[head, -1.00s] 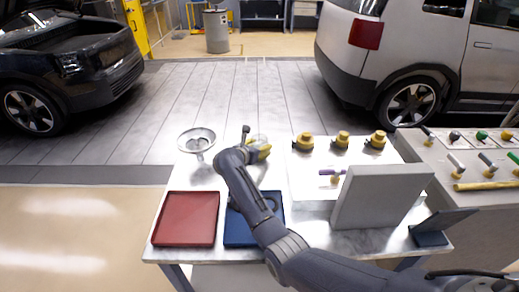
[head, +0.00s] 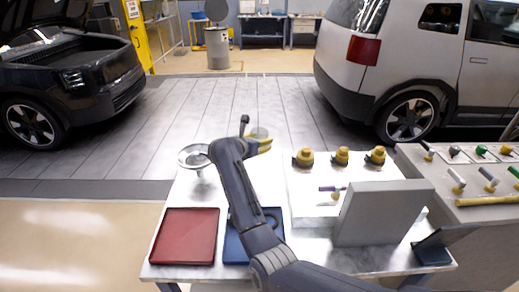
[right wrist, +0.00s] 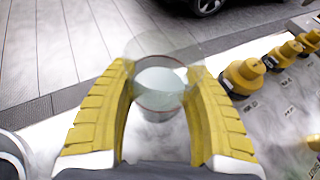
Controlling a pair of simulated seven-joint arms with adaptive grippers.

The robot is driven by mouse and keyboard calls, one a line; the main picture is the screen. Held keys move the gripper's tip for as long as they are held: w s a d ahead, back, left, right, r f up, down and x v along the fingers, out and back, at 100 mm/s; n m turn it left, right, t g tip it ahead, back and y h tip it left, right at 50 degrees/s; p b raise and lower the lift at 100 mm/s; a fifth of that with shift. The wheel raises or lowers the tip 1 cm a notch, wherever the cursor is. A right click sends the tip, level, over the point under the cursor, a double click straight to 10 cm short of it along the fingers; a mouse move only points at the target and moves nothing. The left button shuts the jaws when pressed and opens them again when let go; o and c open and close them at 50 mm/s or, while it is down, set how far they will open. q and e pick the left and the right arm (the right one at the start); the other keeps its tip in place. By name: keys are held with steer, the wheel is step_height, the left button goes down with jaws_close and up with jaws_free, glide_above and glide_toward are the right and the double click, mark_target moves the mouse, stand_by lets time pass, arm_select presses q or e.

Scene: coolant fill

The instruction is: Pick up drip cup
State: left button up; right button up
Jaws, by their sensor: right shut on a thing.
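The drip cup (right wrist: 160,88) is a clear, see-through round cup between the yellow finger pads of my right gripper (right wrist: 158,70) in the right wrist view. The right gripper is shut on it. In the head view the cup (head: 259,132) shows pale at the tip of my right arm, beside the yellow fingers (head: 264,145), over the table's far edge. It looks raised above the tabletop. My left gripper is not in view.
A metal funnel (head: 195,155) stands left of the right gripper. Several yellow-and-black caps (head: 341,157) stand to the right. A red tray (head: 186,237) and a blue tray (head: 232,250) lie at the front. A grey box (head: 381,213) stands at right.

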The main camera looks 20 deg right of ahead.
step_height(320, 180, up, 8)
stand_by(0.8)
steer(key=shift+r, duration=0.25)
stand_by(0.7)
